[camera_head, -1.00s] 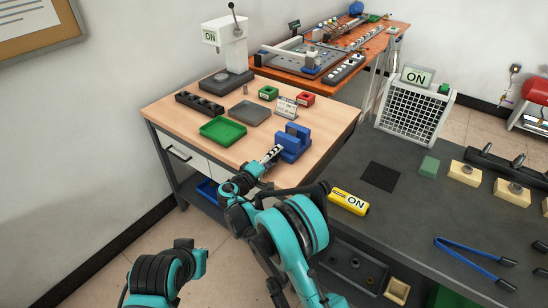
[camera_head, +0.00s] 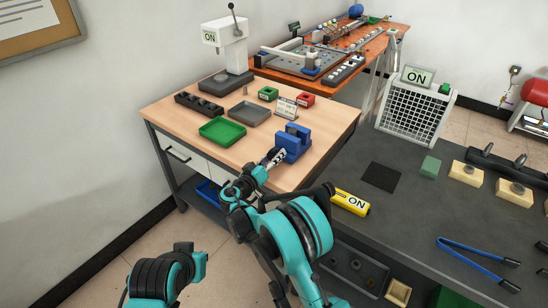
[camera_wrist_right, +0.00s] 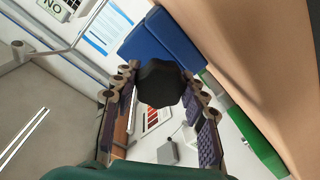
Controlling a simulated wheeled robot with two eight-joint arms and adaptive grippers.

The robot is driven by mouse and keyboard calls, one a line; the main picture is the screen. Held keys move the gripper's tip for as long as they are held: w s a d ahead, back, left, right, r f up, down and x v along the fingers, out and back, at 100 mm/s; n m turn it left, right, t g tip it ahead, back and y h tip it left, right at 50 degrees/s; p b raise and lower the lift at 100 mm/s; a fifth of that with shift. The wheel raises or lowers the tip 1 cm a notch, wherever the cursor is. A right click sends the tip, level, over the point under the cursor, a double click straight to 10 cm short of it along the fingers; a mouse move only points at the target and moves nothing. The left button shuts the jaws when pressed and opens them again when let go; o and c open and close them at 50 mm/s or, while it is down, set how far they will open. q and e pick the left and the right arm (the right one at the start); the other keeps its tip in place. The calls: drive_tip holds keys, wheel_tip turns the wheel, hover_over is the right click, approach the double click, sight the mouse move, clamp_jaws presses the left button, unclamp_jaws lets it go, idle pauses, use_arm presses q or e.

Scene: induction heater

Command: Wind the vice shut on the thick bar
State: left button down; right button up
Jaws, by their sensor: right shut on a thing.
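The blue vice (camera_head: 291,143) stands at the front right edge of the wooden table. In the right wrist view its blue body (camera_wrist_right: 162,48) lies beyond a black faceted knob (camera_wrist_right: 160,84). My right gripper (camera_head: 277,156) is at the near side of the vice. In the right wrist view its two fingers (camera_wrist_right: 162,92) are closed around the knob, one on each side. I cannot make out the thick bar in the vice. My left gripper is out of view; only part of my left arm shows at the bottom.
On the wooden table (camera_head: 164,113) are a green tray (camera_head: 222,131), a grey tray (camera_head: 249,116), a black holder (camera_head: 199,103), a small sign (camera_head: 286,107) and a white press (camera_head: 228,50). A dark bench with a yellow device (camera_head: 350,202) stands close to the right of my right arm.

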drive_tip(key=shift+f, duration=0.1)
idle(0.4)
drive_tip(key=o, duration=1.2)
drive_tip(key=shift+c, duration=0.2)
drive_tip(key=v, duration=0.7)
drive_tip(key=shift+s, duration=0.2)
